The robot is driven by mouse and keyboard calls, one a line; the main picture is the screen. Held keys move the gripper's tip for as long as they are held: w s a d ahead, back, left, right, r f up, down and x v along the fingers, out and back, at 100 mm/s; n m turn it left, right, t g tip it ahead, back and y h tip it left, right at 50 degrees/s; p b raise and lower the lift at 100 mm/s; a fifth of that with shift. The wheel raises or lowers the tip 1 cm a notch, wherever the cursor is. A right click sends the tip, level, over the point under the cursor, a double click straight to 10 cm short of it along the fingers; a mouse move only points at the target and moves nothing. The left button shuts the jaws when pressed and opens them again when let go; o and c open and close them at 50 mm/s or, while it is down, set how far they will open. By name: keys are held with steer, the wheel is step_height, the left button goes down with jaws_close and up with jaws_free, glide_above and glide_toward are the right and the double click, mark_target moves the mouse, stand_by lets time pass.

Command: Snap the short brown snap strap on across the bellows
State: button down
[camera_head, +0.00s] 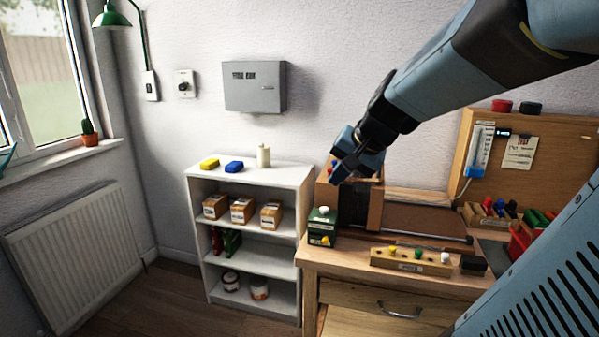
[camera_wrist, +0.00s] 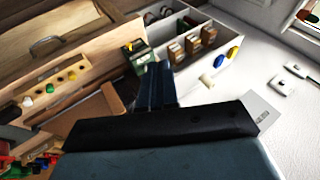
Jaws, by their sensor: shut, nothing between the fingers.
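My gripper (camera_head: 343,168) is shut and empty above the left end of the workbench, over the bellows. Its fingers also show side by side in the wrist view (camera_wrist: 156,85). The bellows appears to be the dark block (camera_head: 353,205) with wooden boards, standing upright on the bench; my gripper hides part of its top. A brown board at its side also shows in the wrist view (camera_wrist: 116,98). I cannot make out the short brown snap strap or tell whether it lies across the bellows.
A green box (camera_head: 322,226) stands at the bench's left front corner. A wooden rack with coloured knobs (camera_head: 411,260) and a black block (camera_head: 473,265) lie along the front edge. Red bins (camera_head: 525,240) stand at right. A white shelf (camera_head: 255,175) stands left of the bench.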

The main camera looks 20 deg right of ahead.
steer(key=w+d+f+m+t, duration=0.1)
steer(key=w+d+m+t, duration=0.1)
steer(key=w+d+m, duration=0.65)
steer(key=m+t+h, duration=0.1)
glide_toward(351, 179)
steer(key=x, duration=0.4)
steer(key=shift+a+f, duration=0.15)
steer(key=shift+a, duration=0.05)
steer(key=shift+w+f, duration=0.15)
steer(key=shift+w, duration=0.4)
steer(key=shift+h, duration=0.3)
